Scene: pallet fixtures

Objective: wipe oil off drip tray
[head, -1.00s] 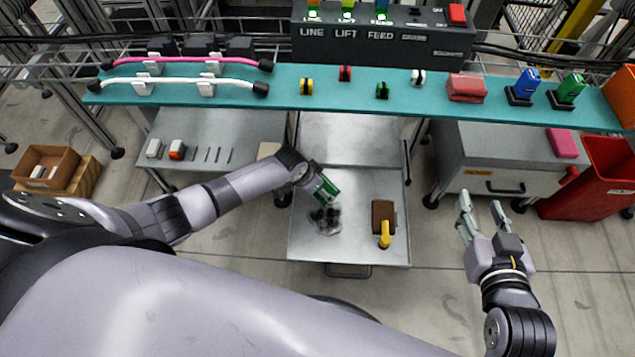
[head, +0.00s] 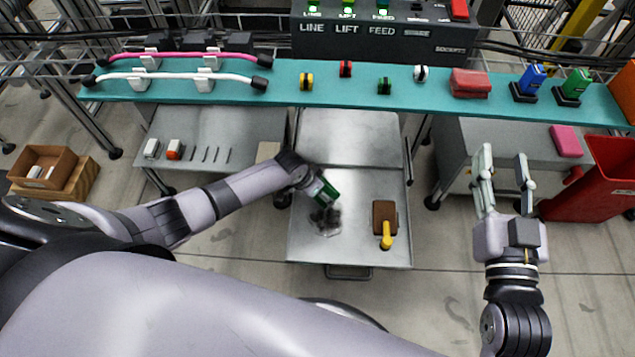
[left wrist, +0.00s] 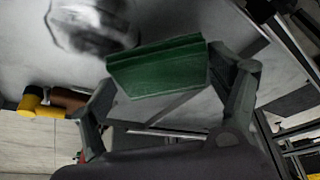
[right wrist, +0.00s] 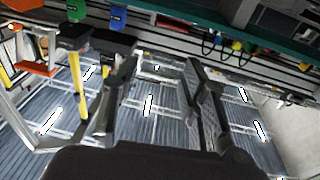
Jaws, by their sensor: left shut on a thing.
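The drip tray (head: 378,257) is a flat grey metal tray low in the middle of the head view. A dark, shiny oil patch (head: 326,222) lies on its left part. It also shows blurred at the upper left of the left wrist view (left wrist: 92,28). My left gripper (head: 318,190) is over the tray beside the patch, shut on a green block-like wiper (left wrist: 158,68). Whether the wiper touches the tray is hard to tell. My right gripper (head: 504,172) is open and empty, right of the tray, its fingers pointing up the picture.
A brown block (head: 384,212) with a yellow handle (head: 386,240) stands on the tray's right part. A teal shelf (head: 225,88) with small parts crosses above. A red bin (head: 605,180) and a grey drawer cabinet (head: 468,140) stand at the right.

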